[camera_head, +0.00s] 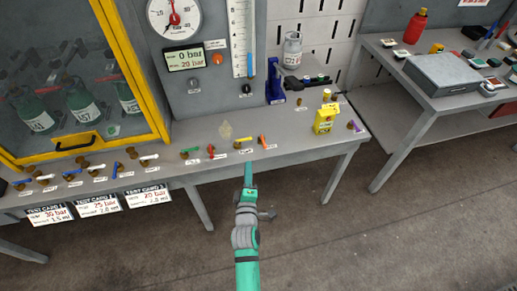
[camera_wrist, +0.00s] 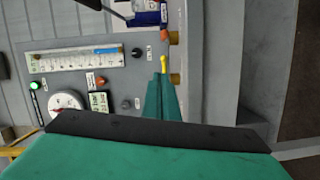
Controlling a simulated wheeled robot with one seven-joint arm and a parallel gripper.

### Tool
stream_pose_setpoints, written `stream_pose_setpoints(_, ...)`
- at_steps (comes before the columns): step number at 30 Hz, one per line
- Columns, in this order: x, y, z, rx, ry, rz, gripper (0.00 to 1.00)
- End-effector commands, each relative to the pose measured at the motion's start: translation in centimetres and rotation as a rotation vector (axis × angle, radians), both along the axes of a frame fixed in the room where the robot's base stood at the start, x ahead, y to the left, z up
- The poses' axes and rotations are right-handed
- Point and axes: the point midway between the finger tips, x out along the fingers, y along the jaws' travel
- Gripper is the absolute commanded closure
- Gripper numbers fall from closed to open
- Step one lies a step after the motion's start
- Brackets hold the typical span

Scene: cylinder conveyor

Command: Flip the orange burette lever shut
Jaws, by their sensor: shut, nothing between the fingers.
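The orange lever (camera_head: 263,141) is on a small brass valve at the front edge of the grey bench, tilted, with a label below it. The burette is probably the tall white scale tube (camera_head: 243,38) with blue near its bottom, on the grey panel; it also shows in the wrist view (camera_wrist: 90,57). My gripper (camera_head: 248,166) is shut and empty, in front of the bench edge and just below and left of the orange lever. In the wrist view my gripper (camera_wrist: 162,76) points at the yellow lever (camera_wrist: 163,65).
The yellow lever (camera_head: 242,143) and a red lever (camera_head: 211,150) are left of the orange one. Several more levers line the edge. A yellow-framed cabinet (camera_head: 140,68) is at left. Floor before the bench is clear.

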Motion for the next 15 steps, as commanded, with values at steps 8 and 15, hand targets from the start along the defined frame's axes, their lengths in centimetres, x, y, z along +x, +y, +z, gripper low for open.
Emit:
stream_pose_setpoints(8, 3.8, 0.0, -0.1, 0.000, -0.002, -0.001, 1.00)
stream_pose_setpoints(15, 7.9, 0.1, -0.3, 0.000, -0.001, 0.000, 1.00)
